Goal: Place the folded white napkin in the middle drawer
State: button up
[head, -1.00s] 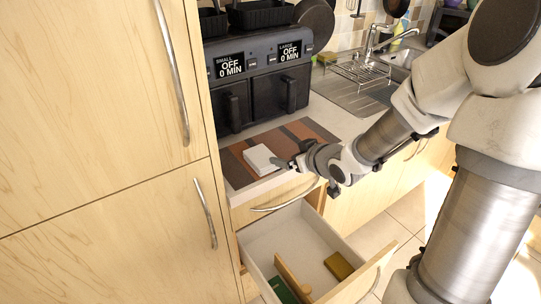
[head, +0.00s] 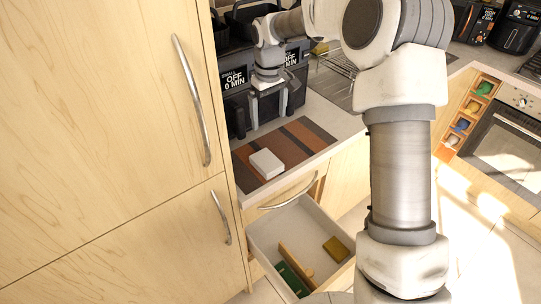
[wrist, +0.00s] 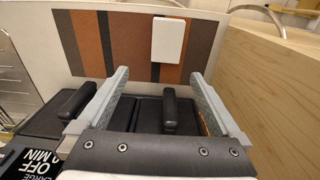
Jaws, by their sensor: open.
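The folded white napkin (head: 266,163) lies flat on a brown and orange striped mat (head: 300,140) on the counter. It also shows in the wrist view (wrist: 168,40), beyond my fingertips. My gripper (head: 269,112) is open and empty, above and behind the napkin in front of the black air fryer; in the wrist view its two fingers (wrist: 160,75) are spread wide. The middle drawer (head: 335,212) is pulled open below the counter. Inside it are a wooden divider (head: 296,262), a green item (head: 291,278) and a yellow item (head: 335,249).
The black dual air fryer (head: 236,92) stands at the back of the counter, close to my gripper. Tall wooden cabinets (head: 110,150) flank the counter on the left. A closed drawer with a curved handle (head: 290,195) sits above the open one.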

jog(key=p, duration=0.1)
send_over(266, 160)
jog(key=shift+g, duration=0.3)
notch_tip(266, 160, down, 11)
jog(key=shift+d, duration=0.15)
jog(key=shift+s+f+p, duration=0.1)
jog(key=shift+f+p, duration=0.55)
jog(key=shift+f, duration=2.1)
jog(key=c, duration=1.3)
jog(key=shift+r, duration=0.2)
